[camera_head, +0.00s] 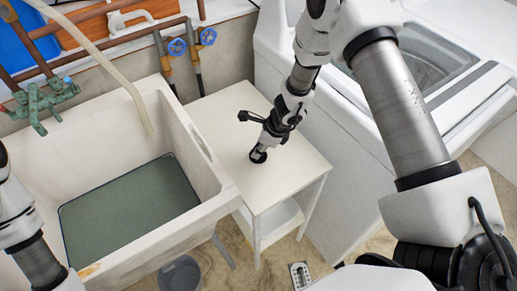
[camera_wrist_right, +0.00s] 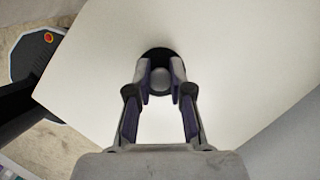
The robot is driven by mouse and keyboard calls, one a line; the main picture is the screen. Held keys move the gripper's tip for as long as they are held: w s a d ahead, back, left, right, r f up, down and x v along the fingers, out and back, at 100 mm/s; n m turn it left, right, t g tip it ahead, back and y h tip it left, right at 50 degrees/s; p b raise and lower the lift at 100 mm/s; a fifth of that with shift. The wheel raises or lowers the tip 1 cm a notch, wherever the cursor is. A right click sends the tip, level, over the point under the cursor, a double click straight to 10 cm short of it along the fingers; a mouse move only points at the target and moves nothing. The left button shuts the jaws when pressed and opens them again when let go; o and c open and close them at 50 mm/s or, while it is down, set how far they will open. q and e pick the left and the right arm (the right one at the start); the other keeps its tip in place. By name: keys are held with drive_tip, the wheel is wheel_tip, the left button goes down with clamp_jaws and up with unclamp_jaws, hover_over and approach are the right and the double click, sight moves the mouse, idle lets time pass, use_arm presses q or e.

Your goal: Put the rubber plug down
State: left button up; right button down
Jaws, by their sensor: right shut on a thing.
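The rubber plug (camera_wrist_right: 160,56) is a dark round disc with a greyish middle, seen in the right wrist view between my fingertips. In the head view the plug (camera_head: 258,157) shows as a small dark disc at the tip of my right gripper (camera_head: 265,144). My right gripper, also in the right wrist view (camera_wrist_right: 160,76), is shut on the plug. It points down over the white side table (camera_head: 222,108). The plug is at or just above the tabletop; I cannot tell whether it touches. My left arm shows at the left edge of the head view, but its gripper is out of view.
A sink (camera_head: 215,205) with greenish water (camera_head: 125,215) stands left of the table. A white washing machine (camera_head: 335,125) stands to the right. A grey bucket (camera_head: 180,273) is on the floor. Taps and pipes (camera_head: 45,100) are behind the sink. The tabletop around the plug is clear.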

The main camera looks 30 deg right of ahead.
drive_tip(key=shift+f, duration=0.15)
drive_tip(key=c, duration=1.1)
unclamp_jaws()
drive_tip(key=shift+o, duration=0.2)
